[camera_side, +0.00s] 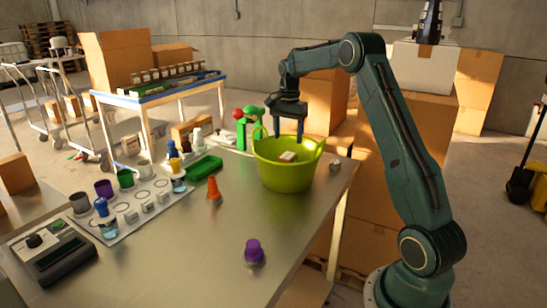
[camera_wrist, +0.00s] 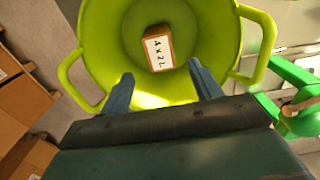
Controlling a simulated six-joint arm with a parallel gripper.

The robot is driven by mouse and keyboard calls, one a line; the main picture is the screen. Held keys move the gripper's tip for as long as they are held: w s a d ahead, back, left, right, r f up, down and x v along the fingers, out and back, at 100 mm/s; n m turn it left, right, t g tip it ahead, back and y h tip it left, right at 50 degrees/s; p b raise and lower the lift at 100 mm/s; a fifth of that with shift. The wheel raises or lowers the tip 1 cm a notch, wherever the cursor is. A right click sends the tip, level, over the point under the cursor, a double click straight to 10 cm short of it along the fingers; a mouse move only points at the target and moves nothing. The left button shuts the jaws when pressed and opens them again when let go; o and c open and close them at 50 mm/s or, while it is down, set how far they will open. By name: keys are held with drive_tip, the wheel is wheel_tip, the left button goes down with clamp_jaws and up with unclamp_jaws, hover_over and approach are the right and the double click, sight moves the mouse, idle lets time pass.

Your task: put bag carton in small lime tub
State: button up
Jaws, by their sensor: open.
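The lime tub (camera_side: 284,177) stands upright on the metal table, near its far right edge. A small brown carton with a white label (camera_side: 288,157) lies inside it. In the wrist view the lime tub (camera_wrist: 108,42) fills the upper middle, and the carton (camera_wrist: 157,48) rests on its floor, its label reading "4 x 2L". My gripper (camera_side: 289,130) is above the tub, pointing down. In the wrist view my gripper (camera_wrist: 160,88) has its two fingers apart with nothing between them, and the carton lies beyond the fingertips.
A green stand with a red knob (camera_side: 245,128) is close behind the tub on the left. An orange cone (camera_side: 213,191), a purple-capped object (camera_side: 253,252) and a green tray (camera_side: 203,167) are on the table. Bottles and cups crowd the left.

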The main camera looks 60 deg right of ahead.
drive_tip(key=s+a+r+n+t, duration=0.1)
drive_tip(key=s+a+r+n, duration=0.25)
drive_tip(key=a, duration=0.35)
drive_tip(key=s+a+r+n+t+h, duration=0.1)
drive_tip(key=s+a+r+n, duration=0.1)
drive_tip(key=a+r, duration=0.4)
drive_tip(key=s+a+r+n+t, duration=0.1)
drive_tip(key=s+a+r+n, duration=0.2)
drive_tip(key=a, duration=0.5)
drive_tip(key=s+a+f+n+t, duration=0.1)
drive_tip(key=s+a+n, duration=0.3)
drive_tip(key=s, duration=0.5)
drive_tip(key=s+a+f+n+t+y, duration=0.1)
drive_tip(key=s+a+f+n, duration=0.2)
drive_tip(key=s+a+n, duration=0.2)
drive_tip(key=s+a, duration=0.2)
drive_tip(key=s, duration=0.1)
drive_tip(key=shift+s+a+t, duration=0.25)
drive_tip(key=shift+s+t, duration=0.05)
drive_tip(key=shift+s, duration=0.05)
